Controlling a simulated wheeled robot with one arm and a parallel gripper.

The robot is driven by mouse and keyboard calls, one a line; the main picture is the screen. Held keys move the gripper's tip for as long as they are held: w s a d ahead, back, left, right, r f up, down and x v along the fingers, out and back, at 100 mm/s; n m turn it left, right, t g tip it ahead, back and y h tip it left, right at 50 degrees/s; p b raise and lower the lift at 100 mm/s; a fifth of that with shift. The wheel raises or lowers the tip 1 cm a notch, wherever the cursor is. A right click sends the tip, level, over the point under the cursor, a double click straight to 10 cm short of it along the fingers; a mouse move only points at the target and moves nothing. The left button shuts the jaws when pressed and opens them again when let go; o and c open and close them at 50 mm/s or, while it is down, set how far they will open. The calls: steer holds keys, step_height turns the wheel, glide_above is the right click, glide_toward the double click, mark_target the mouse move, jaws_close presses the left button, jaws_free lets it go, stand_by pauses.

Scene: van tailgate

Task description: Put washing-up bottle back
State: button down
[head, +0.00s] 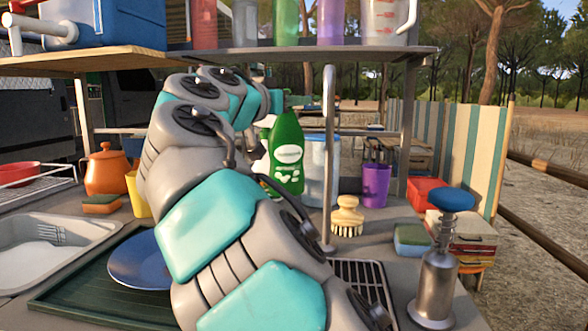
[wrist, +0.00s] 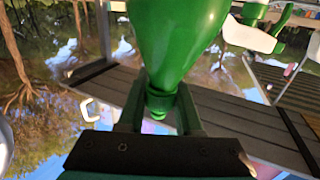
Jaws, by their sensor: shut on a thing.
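The green washing-up bottle (head: 287,158) with a white label is upright in the head view, behind my arm and left of the tap. My gripper is shut on its narrow top end; in the wrist view the fingers (wrist: 160,100) lie on both sides of the bottle's neck, and the green body (wrist: 178,35) widens away from them. In the head view my arm hides part of the bottle's lower left and most of the gripper. I cannot tell whether its base touches the counter.
A tap (head: 328,150) stands close right of the bottle. A clear bluish container (head: 318,165), purple cup (head: 376,183) and wooden brush (head: 347,217) are nearby. A blue plate (head: 140,262) lies at front left.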

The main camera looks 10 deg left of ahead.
mark_target(293, 136)
step_height(293, 136, down, 8)
steer(key=b, duration=0.3)
steer(key=shift+r+b, duration=0.25)
steer(key=shift+b, duration=0.15)
steer(key=shift+r, duration=0.1)
steer(key=c, duration=0.6)
jaws_free()
steer(key=shift+r, duration=0.1)
steer(key=b+v, duration=0.1)
steer(key=v, duration=1.1)
